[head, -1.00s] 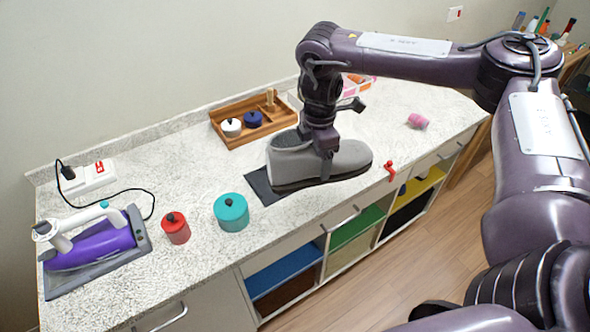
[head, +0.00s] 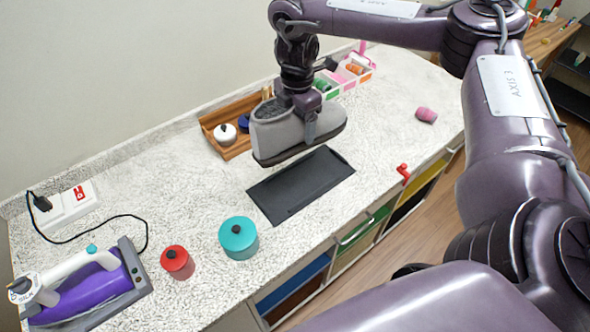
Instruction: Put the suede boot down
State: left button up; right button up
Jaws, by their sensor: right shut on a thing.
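The grey suede boot (head: 280,130) with a dark sole is in the middle of the head view. My right gripper (head: 311,128) is shut on its upper side. The boot appears raised above the counter, behind and above a flat black mat (head: 300,186). The mat lies bare on the speckled counter. My left gripper is not in view.
A wooden tray (head: 213,121) with white and blue lidded pots stands behind the boot. A compartment box of spools (head: 352,75) is behind right. A teal pot (head: 238,238), red pot (head: 177,262) and purple iron (head: 88,290) stand left. A pink spool (head: 426,115) lies right.

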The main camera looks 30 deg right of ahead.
jog(key=f+b, duration=0.3)
jog(key=f, duration=1)
jog(key=shift+s+f, duration=0.15)
jog(key=shift+s, duration=0.05)
jog(key=shift+f+b, duration=0.15)
jog(key=shift+b, duration=0.15)
notch_tip(320, 180, down, 3)
jog(key=shift+s+f+b, duration=0.1)
jog(key=shift+s+b, duration=0.05)
jog(key=shift+b, duration=0.5)
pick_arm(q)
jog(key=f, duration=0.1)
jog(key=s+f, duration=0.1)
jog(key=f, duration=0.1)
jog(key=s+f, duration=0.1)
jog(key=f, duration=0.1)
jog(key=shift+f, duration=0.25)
pick_arm(e)
jog(key=shift+d+f, duration=0.1)
jog(key=shift+f, duration=0.15)
jog(key=shift+f, duration=0.1)
jog(key=o, duration=1.3)
jog(key=shift+c, duration=0.2)
